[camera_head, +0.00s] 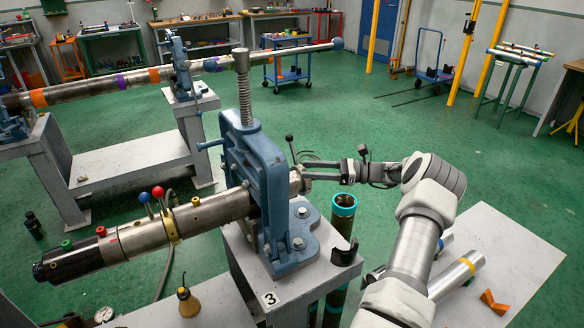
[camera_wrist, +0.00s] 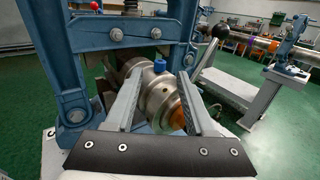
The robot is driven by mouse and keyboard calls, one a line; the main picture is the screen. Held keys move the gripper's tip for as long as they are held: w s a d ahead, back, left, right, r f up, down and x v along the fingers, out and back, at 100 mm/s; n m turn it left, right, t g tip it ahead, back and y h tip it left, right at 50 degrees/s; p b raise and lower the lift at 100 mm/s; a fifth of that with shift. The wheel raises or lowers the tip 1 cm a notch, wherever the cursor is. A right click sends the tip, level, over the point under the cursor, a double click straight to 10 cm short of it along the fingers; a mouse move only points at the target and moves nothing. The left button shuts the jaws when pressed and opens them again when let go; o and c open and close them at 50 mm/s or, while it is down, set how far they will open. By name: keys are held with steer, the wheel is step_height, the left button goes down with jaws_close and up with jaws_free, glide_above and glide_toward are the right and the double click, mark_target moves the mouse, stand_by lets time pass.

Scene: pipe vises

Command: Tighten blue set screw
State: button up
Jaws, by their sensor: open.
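A small blue set screw (camera_wrist: 159,66) stands up from the top of a round metal fitting (camera_wrist: 156,93) in the wrist view. The fitting is at the end of a steel pipe (camera_head: 205,213) clamped in a blue pipe vise (camera_head: 252,175). In the head view I cannot make out this screw. My gripper (camera_head: 305,171) is at the right side of the vise, by the pipe's end. In the wrist view my gripper (camera_wrist: 160,76) is open, with one finger on each side of the fitting. The screw lies between the fingertips; I cannot tell whether they touch the fitting.
A lever with a black knob (camera_wrist: 218,30) rises right of the fingers. Blue and red knobbed levers (camera_head: 158,192) stand on the pipe's far side of the vise. An upright pipe with a teal rim (camera_head: 343,204) stands near my arm. Another vise (camera_head: 180,68) stands behind.

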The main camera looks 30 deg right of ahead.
mark_target(292, 174)
steer(key=x, duration=0.6)
steer(key=shift+c, duration=0.2)
jaws_close()
